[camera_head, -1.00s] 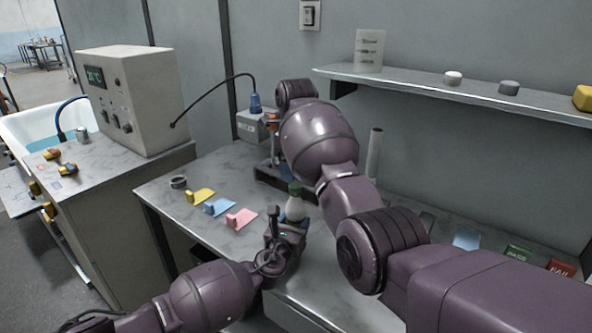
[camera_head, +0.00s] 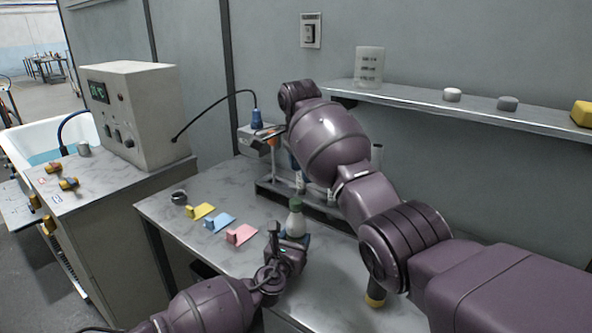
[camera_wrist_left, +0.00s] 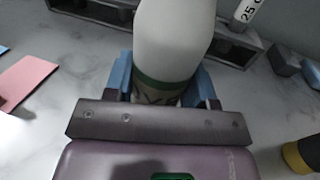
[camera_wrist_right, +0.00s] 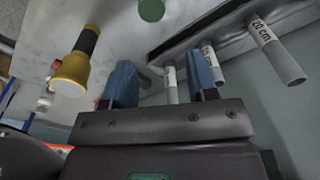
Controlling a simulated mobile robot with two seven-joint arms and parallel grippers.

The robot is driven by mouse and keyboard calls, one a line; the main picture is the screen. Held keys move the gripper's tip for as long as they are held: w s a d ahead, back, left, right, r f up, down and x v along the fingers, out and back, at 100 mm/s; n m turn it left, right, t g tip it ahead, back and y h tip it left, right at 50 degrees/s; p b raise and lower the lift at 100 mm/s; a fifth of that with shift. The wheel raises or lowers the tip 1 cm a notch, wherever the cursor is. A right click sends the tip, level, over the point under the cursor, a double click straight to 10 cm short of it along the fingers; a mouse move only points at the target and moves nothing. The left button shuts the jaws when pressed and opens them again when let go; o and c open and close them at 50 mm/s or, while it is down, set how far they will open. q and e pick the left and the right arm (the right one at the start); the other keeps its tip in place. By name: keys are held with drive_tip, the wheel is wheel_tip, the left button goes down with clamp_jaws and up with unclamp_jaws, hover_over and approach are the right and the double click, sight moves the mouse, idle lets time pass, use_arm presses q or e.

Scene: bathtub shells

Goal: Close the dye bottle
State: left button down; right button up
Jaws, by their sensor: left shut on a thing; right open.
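The dye bottle (camera_head: 295,224) is white with a green top (camera_head: 296,203) and stands upright near the middle of the bench. My left gripper (camera_head: 290,242) is shut around its lower part. In the left wrist view the white bottle body (camera_wrist_left: 172,40) is between the blue fingers, with a green band low on it. The green top also shows from above in the right wrist view (camera_wrist_right: 151,9), beyond the fingers and apart from them. My right gripper (camera_wrist_right: 160,82) is open with nothing between its fingers. In the head view its fingertips are hard to make out behind my right arm.
A dark rack (camera_head: 322,212) with grey tubes stands behind the bottle. Yellow (camera_head: 200,211), blue (camera_head: 219,223) and pink (camera_head: 241,234) cards lie left. A yellow-and-black object (camera_wrist_right: 80,62) stands to the right of the bottle in the head view. A shelf (camera_head: 450,101) runs along the wall.

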sight(296, 201)
drive_tip(key=n, duration=1.4)
drive_tip(key=shift+s+a+n, duration=0.3)
drive_tip(key=shift+a, duration=0.1)
drive_tip(key=n, duration=0.7)
drive_tip(key=shift+s+a+y, duration=0.2)
drive_tip(key=shift+a+y, duration=0.1)
drive_tip(key=shift+a, duration=0.05)
drive_tip(key=n, duration=0.6)
drive_tip(key=shift+s+a+n+g, duration=0.1)
drive_tip(key=shift+n+g, duration=0.2)
drive_tip(key=shift+f, duration=0.15)
drive_tip(key=shift+f, duration=3.9)
